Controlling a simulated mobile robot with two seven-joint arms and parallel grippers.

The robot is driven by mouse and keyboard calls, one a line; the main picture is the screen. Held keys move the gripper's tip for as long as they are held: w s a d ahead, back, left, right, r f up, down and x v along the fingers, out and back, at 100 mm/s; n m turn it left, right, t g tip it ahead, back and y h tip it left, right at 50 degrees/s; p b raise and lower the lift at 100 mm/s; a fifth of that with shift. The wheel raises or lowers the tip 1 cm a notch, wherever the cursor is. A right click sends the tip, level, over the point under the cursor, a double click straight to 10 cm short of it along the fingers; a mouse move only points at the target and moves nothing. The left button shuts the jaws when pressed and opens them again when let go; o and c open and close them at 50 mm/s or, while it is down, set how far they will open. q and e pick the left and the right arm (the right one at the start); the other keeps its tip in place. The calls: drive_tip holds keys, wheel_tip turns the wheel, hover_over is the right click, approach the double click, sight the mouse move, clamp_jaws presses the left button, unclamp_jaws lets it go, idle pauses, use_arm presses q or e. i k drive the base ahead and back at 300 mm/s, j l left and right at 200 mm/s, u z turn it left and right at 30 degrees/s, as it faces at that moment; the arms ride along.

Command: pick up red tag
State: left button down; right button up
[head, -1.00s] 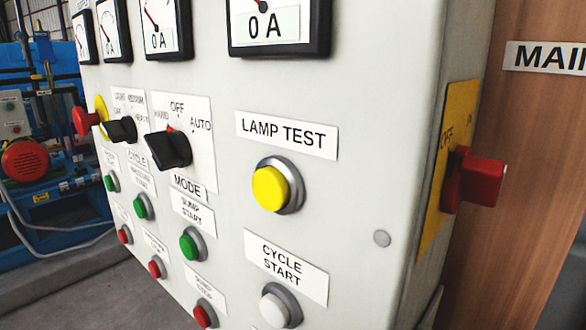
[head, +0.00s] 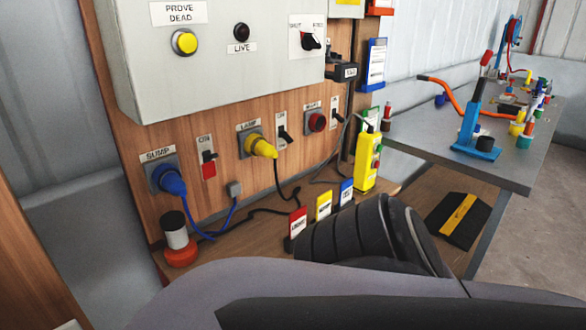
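The red tag (head: 298,222) stands upright at the near left end of a short row on the wooden shelf. It has a white label face with a red band. A yellow tag (head: 323,206) and a blue tag (head: 346,192) stand behind it to the right. A grey and black link of my arm fills the bottom of the view, and its dark ribbed part comes close to the red tag in the picture. Neither of my grippers is in view.
A grey panel box (head: 220,50) hangs above sockets with a blue plug (head: 168,181) and a yellow plug (head: 262,147). Their cables trail behind the tags. A yellow pendant (head: 367,160) stands to the right. A grey bench (head: 410,135) holds tools, including a blue stand (head: 476,125).

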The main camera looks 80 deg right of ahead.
sight(298, 219)
drive_tip(key=z, duration=2.5)
